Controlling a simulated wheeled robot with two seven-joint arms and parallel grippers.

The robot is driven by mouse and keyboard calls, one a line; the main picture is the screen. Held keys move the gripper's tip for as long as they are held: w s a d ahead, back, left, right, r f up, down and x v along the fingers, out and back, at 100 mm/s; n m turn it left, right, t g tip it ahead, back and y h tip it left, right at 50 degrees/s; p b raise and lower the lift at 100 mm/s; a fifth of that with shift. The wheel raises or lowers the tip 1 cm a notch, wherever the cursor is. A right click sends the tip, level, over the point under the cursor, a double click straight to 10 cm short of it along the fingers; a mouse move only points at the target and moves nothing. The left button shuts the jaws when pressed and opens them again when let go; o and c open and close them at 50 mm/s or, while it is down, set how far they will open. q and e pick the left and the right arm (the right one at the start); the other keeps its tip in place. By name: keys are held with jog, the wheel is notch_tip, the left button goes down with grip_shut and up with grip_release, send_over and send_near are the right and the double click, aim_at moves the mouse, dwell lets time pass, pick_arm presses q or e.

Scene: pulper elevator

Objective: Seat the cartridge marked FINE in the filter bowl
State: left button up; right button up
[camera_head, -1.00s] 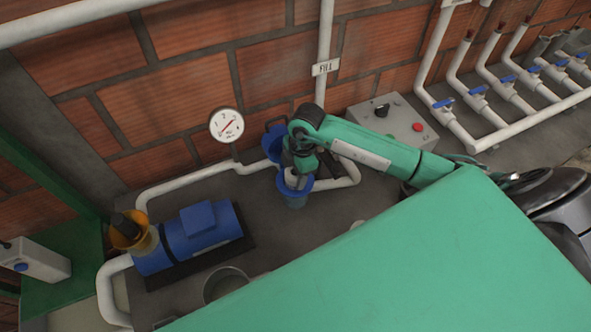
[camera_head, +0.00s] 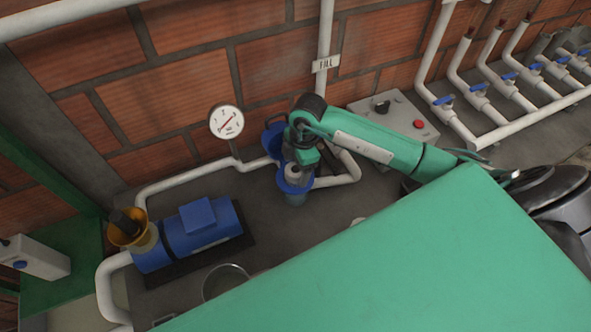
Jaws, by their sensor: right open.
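The filter bowl (camera_head: 294,198) is a translucent blue cup with a blue rim, at the middle of the bench. A white cartridge (camera_head: 293,174) stands in its mouth; any marking on it is too small to read. My right gripper (camera_head: 298,163) is directly above the bowl, open, with its fingers close around the cartridge's top. Whether the fingers touch it cannot be told. A blue lid or housing part (camera_head: 274,138) is behind the gripper, partly hidden. My left gripper is not in view.
White pipes (camera_head: 205,177) run to both sides of the bowl. A pressure gauge (camera_head: 226,122) stands at left, with a blue pump (camera_head: 203,229) below it. A switch box (camera_head: 396,117) is at right. A metal bucket (camera_head: 226,280) is in front. My green body covers the lower right.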

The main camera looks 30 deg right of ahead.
notch_tip(320, 180, up, 10)
jog(key=d+b, duration=0.1)
jog(key=b, duration=0.1)
jog(key=shift+d+b, duration=0.25)
jog(key=shift+b, duration=0.15)
jog(key=shift+s, duration=0.1)
